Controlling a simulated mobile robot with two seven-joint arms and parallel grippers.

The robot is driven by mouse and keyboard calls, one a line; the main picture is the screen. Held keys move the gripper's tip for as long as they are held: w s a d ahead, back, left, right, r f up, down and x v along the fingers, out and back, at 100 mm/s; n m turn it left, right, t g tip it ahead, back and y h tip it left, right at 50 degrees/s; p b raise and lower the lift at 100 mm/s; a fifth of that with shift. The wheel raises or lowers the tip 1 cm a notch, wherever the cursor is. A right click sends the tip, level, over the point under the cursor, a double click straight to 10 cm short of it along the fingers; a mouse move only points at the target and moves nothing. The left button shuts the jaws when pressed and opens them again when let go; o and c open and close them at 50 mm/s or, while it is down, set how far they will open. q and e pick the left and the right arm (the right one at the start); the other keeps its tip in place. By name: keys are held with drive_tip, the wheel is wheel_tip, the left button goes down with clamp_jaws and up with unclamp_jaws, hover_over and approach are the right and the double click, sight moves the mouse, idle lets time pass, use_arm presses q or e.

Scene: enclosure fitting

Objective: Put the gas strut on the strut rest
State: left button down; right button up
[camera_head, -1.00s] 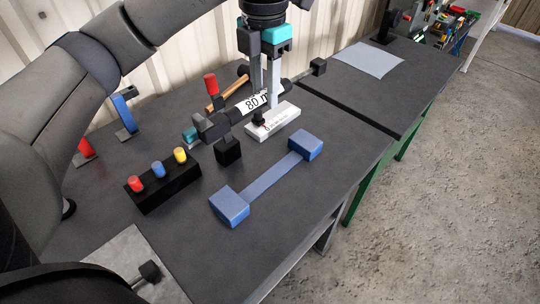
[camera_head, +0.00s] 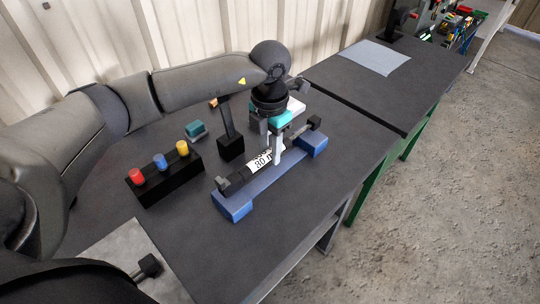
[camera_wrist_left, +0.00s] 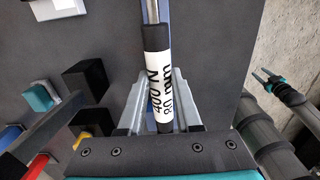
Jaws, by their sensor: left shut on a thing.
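The gas strut (camera_head: 239,177) is a dark rod with a white label reading 80 mm and a dark block at each end. My left gripper (camera_head: 275,158) is shut on it around the label. The strut rest (camera_head: 233,207) is a blue bar with a raised block at each end. The strut lies lengthwise over the rest, its ends above the blue blocks; I cannot tell whether it touches them. In the left wrist view the strut (camera_wrist_left: 158,75) stands between the fingers, its label reading 400 N, 80 mm.
A black block (camera_head: 165,180) with red, blue and yellow pegs stands left of the rest. A black stand (camera_head: 230,147) and a teal block (camera_head: 195,130) are behind it. A grey mat (camera_head: 370,57) lies on the far table. The table's front right is clear.

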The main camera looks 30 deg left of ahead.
sight(270, 151)
use_arm(q)
wheel_tip(270, 151, down, 2)
drive_tip(key=shift+f, duration=0.1)
drive_tip(key=shift+f, duration=0.15)
drive_tip(key=c, duration=0.6)
unclamp_jaws()
drive_tip(key=shift+r, duration=0.2)
drive_tip(key=shift+r, duration=0.4)
wheel_tip(270, 151, up, 11)
drive_tip(key=p, duration=0.1)
